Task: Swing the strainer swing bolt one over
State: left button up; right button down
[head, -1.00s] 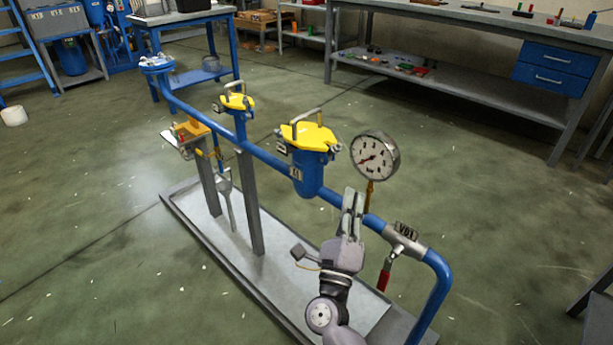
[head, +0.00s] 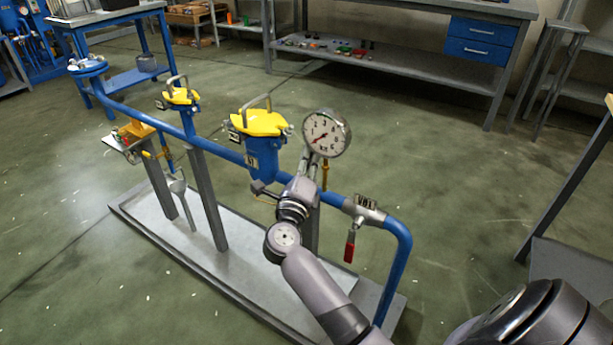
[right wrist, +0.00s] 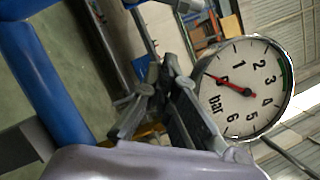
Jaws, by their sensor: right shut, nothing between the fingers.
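The strainer (head: 262,160) is a blue pot on the blue pipe with a yellow lid (head: 260,122) and a grey handle on top. A small swing bolt (head: 290,130) shows at the lid's right edge, looking upright at the rim. My right gripper (head: 307,160) is shut and empty, just right of the strainer and below left of the gauge. I cannot tell whether it touches anything. In the right wrist view its fingers (right wrist: 165,85) are together in front of the gauge's left side. My left gripper is not in view.
The round pressure gauge (head: 327,133) stands close beside my right gripper. Valve V01 (head: 363,208) with a red handle is to the right on the pipe. A smaller yellow-lidded fitting (head: 182,97) is to the left. The skid tray (head: 180,250) lies below; open floor surrounds it.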

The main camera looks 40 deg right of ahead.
aim_at(286, 133)
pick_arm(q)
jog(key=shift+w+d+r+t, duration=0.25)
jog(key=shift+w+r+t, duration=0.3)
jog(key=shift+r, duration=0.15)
pick_arm(e)
jog(key=shift+w+a+r, duration=0.85)
jog(key=shift+w, duration=0.15)
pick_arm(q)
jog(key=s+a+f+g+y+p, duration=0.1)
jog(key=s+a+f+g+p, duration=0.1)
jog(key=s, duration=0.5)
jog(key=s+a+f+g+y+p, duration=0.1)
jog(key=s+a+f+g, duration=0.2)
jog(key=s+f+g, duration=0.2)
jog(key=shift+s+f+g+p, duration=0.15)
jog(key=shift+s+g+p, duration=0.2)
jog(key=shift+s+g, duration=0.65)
pick_arm(e)
jog(key=shift+r+n+y, duration=0.45)
jog(key=shift+n+y, duration=0.05)
jog(key=shift+n, duration=0.4)
